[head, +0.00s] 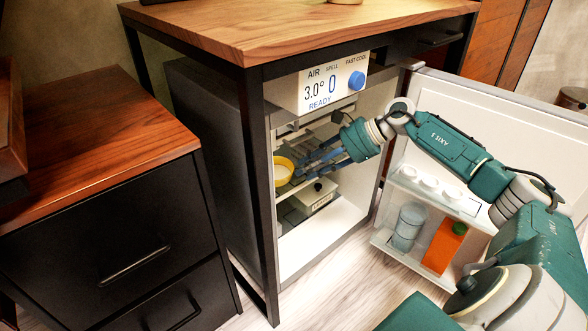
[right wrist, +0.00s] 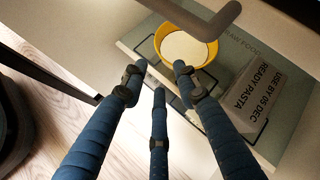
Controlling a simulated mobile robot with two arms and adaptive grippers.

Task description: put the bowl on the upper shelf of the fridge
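The yellow bowl (head: 284,170) is inside the open fridge (head: 330,240), left of my right gripper's fingertips. In the right wrist view the yellow bowl (right wrist: 208,58) shows a pale inside and lies just beyond the fingers. My right gripper (head: 304,165) reaches into the fridge from the door side. Its blue fingers (right wrist: 157,78) are spread apart with nothing between them. Whether a fingertip touches the bowl's rim I cannot tell. A shelf marked RAW FOOD (right wrist: 238,48) is below or behind the bowl. The upper shelf is partly hidden in shadow. My left gripper is out of view.
A white ready pasta box (right wrist: 252,95) is close beside the bowl. A grey bar (right wrist: 215,22) crosses near the bowl. The open fridge door (head: 500,110) carries a jar (head: 408,228) and an orange carton (head: 445,247). A wooden worktop (head: 270,30) is above the fridge.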

